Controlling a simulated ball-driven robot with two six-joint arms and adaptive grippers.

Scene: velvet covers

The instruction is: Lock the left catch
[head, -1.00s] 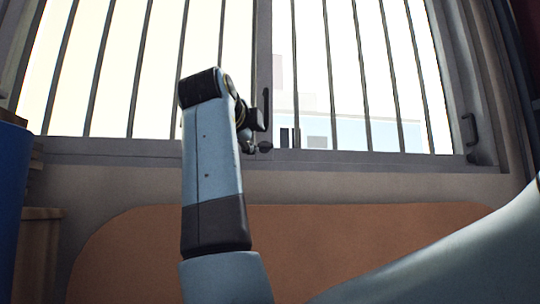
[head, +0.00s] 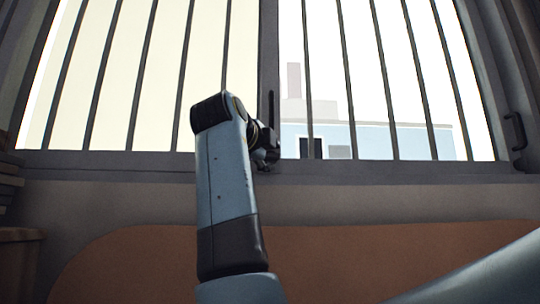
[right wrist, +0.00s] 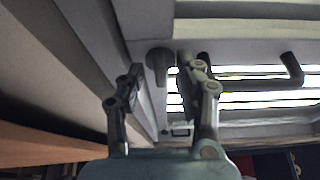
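The barred window's centre stile (head: 268,60) stands behind my right arm in the head view. My right gripper (head: 266,150) is at the foot of this stile, mostly hidden by my forearm. In the right wrist view my right gripper (right wrist: 160,78) has its two fingers spread apart. A rounded grey tab (right wrist: 158,62), perhaps the left catch, shows in the gap between the fingers, closer to the right-hand finger. I cannot tell whether a finger touches it, or whether it is locked. My left gripper is in neither view.
A dark bent handle (right wrist: 290,70) is to the right of the fingers in the right wrist view. Another handle (head: 515,131) is on the right window frame. An orange-brown rounded panel (head: 130,262) is below the sill. Stacked items (head: 10,185) stand at the far left.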

